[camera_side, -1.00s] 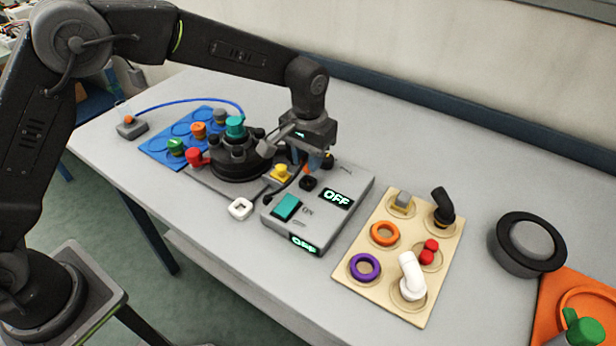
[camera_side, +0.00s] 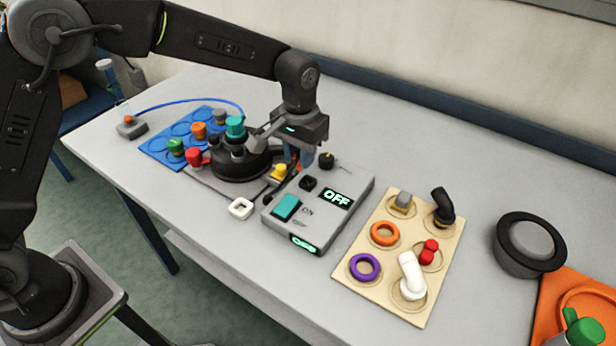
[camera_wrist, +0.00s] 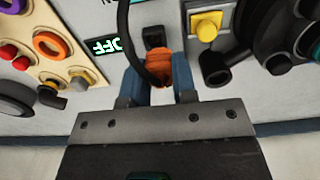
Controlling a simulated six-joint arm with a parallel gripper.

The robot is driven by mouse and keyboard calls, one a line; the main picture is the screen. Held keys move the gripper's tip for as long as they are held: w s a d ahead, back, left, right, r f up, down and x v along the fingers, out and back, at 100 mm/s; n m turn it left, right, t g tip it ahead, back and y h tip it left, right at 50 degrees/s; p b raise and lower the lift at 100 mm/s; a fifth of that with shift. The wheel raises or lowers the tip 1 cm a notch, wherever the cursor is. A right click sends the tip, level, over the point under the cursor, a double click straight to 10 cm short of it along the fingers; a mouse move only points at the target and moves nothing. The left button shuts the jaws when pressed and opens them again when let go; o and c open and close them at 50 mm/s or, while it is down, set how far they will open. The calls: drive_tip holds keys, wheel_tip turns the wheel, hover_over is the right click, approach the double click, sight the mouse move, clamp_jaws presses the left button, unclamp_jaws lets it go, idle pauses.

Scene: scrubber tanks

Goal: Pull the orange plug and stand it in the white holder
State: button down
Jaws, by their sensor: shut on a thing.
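The orange plug (camera_wrist: 159,68) is between the two blue fingers of my gripper (camera_wrist: 160,82) in the wrist view, with a black cable bending from it. In the side view my gripper (camera_side: 306,160) is over the back of the grey box, and only a sliver of the plug (camera_side: 296,160) shows. The black socket (camera_side: 308,183) on the box also shows in the wrist view (camera_wrist: 154,37), just beyond the plug. The plug looks clear of it.
The grey box (camera_side: 341,212) has a teal switch (camera_side: 287,207) and OFF displays. A yellow button (camera_side: 279,171) and a black round manifold (camera_side: 238,168) stand to its left. A beige board (camera_side: 350,284) with fittings lies right. Table in front of the holder is clear.

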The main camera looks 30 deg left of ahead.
drive_tip(key=s+a, duration=0.8)
drive_tip(key=s, duration=0.2)
drive_tip(key=shift+s+a, duration=0.25)
drive_tip(key=shift+f, duration=3.35)
drive_tip(key=shift+f, duration=0.15)
drive_tip(key=shift+f, duration=0.9)
drive_tip(key=shift+c, duration=1.8)
unclamp_jaws()
